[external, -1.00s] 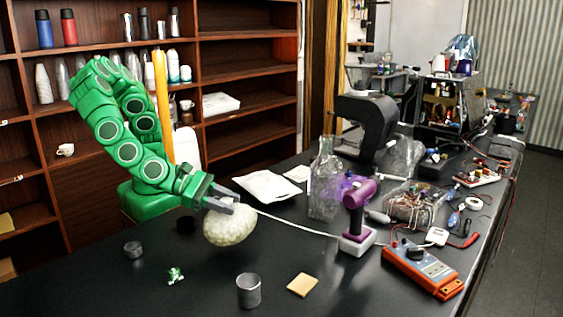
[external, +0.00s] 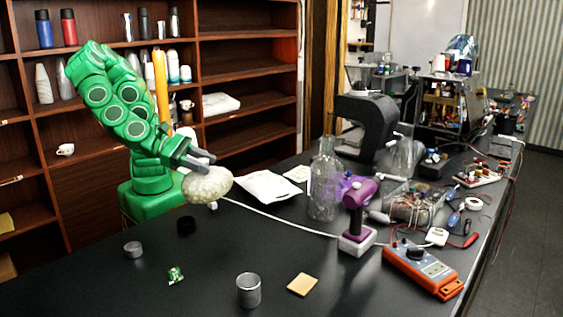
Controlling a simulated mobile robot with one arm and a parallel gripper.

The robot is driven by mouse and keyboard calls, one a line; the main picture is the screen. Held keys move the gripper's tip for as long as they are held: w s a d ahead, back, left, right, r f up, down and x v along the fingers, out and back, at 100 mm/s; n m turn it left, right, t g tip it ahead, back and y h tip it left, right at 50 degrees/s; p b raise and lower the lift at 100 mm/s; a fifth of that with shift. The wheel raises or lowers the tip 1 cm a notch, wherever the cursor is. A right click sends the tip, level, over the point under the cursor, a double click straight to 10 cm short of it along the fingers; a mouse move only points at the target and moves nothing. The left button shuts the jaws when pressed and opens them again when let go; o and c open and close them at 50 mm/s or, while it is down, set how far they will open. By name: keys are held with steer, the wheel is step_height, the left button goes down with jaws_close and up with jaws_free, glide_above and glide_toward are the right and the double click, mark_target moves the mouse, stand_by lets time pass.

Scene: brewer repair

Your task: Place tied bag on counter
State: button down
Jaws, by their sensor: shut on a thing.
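The tied bag (external: 207,187) is a pale, lumpy, rounded bundle at the end of my green arm. My gripper (external: 203,160) is shut on the top of the bag, and the bag hangs from its fingers. The bag appears to be a little above the dark counter (external: 320,262); whether its underside touches cannot be told for sure. The knot is hidden by the fingers.
A metal cup (external: 248,290), a tan square (external: 302,284), a small green item (external: 176,275) and a small grey cylinder (external: 133,249) lie in front. White packets (external: 267,186), a glass bottle (external: 324,180) and a purple tool (external: 357,205) stand right.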

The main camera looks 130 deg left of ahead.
steer(key=shift+s+a+r, duration=0.1)
steer(key=shift+s+r, duration=0.1)
steer(key=shift+s, duration=0.15)
